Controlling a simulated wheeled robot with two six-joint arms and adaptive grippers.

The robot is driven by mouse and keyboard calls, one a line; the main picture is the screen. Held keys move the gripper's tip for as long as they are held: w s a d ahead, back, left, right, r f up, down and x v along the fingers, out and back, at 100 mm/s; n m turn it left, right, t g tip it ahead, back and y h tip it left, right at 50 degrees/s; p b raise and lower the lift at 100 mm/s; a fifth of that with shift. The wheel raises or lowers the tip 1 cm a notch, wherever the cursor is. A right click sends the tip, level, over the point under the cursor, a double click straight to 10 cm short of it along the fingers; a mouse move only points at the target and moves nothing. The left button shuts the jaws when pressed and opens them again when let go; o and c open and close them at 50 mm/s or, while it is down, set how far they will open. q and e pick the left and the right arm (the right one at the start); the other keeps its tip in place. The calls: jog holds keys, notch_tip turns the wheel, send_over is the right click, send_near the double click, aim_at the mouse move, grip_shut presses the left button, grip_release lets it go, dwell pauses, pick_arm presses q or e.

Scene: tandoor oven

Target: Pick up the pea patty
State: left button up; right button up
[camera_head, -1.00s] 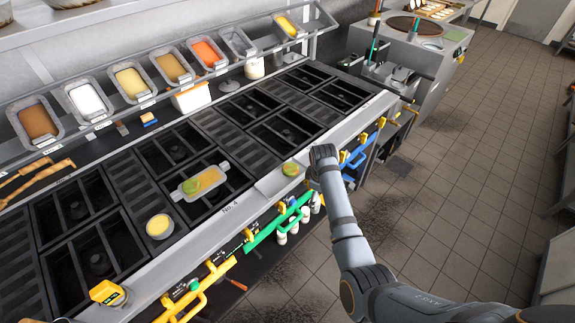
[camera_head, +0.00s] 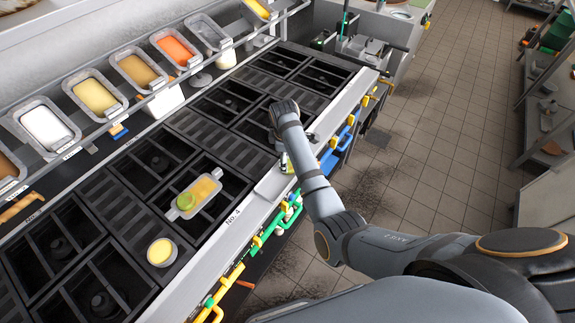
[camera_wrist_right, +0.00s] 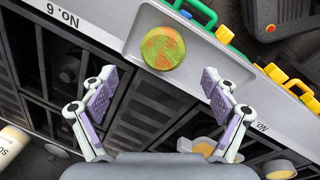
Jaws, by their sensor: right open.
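A round green pea patty with brown patches (camera_wrist_right: 163,47) lies on a shallow metal tray (camera_wrist_right: 128,18) at the stove's front edge, in the right wrist view. In the head view my right arm and gripper mostly hide it. My right gripper (camera_wrist_right: 158,88) is open and empty, its two fingers spread, with the patty ahead of the gap between them. In the head view the right gripper (camera_head: 287,158) is over the stove's front ledge. Another green round piece (camera_head: 185,201) sits in a sauce dish (camera_head: 213,183) on the stove. My left gripper is not in view.
The black burner grates (camera_head: 155,160) fill the stove top. A small yellow bowl (camera_head: 161,252) stands near the front. Sauce pans, such as an orange one (camera_head: 175,48), line the rack behind. Colored handles (camera_head: 292,212) stick out along the front.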

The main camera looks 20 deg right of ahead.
jog(key=shift+f+p, duration=0.7)
jog(key=shift+f, duration=0.25)
jog(key=f, duration=0.3)
jog(key=shift+w+d+f, duration=0.1)
jog(key=shift+d+f, duration=0.1)
jog(key=shift+d, duration=0.1)
jog(key=shift+w+a+f, duration=0.1)
jog(key=c, duration=1.2)
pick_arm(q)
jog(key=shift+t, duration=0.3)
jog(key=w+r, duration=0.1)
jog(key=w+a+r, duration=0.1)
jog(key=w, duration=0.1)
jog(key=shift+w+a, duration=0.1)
pick_arm(e)
jog(key=shift+c, duration=0.2)
